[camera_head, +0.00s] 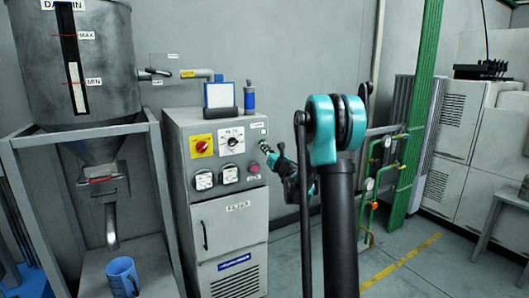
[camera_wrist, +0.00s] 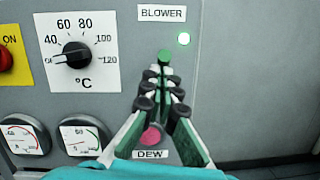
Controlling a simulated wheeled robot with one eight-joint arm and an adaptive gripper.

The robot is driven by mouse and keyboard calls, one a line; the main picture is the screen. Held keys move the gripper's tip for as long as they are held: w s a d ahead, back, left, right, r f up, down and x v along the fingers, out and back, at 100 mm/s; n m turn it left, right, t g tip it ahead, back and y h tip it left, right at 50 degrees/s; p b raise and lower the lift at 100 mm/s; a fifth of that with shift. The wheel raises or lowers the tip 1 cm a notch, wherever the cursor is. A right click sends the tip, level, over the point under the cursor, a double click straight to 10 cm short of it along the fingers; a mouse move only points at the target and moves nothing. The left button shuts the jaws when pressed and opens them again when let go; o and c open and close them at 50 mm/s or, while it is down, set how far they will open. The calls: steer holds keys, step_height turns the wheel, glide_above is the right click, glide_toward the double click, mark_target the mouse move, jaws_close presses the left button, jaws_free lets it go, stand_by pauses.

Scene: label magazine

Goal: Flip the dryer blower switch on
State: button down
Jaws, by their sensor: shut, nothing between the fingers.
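The grey dryer cabinet (camera_head: 228,215) stands left of centre in the head view, with its control panel facing me. In the wrist view, the BLOWER label (camera_wrist: 162,13) is at the top of the panel. A round green lamp (camera_wrist: 183,39) beside it is lit. A small green cap (camera_wrist: 165,56), probably the blower switch lever, shows under the label at my fingertips. My gripper (camera_wrist: 160,76) is shut and empty, its tips at or very near this cap. I cannot tell contact. The fingers hide the switch base. In the head view my gripper (camera_head: 268,149) reaches the panel's right edge.
Left of the fingers are the temperature dial (camera_wrist: 77,55), a yellow plate with a red knob (camera_head: 201,146) and two gauges. The red DEW button (camera_wrist: 151,136) shows between the fingers. A hopper (camera_head: 85,50) and blue mug (camera_head: 122,276) stand left; green pipes rise right.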

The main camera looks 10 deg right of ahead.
steer(key=shift+w+r, duration=0.2)
steer(key=shift+r, duration=0.55)
steer(key=shift+a+r, duration=0.1)
stand_by(0.3)
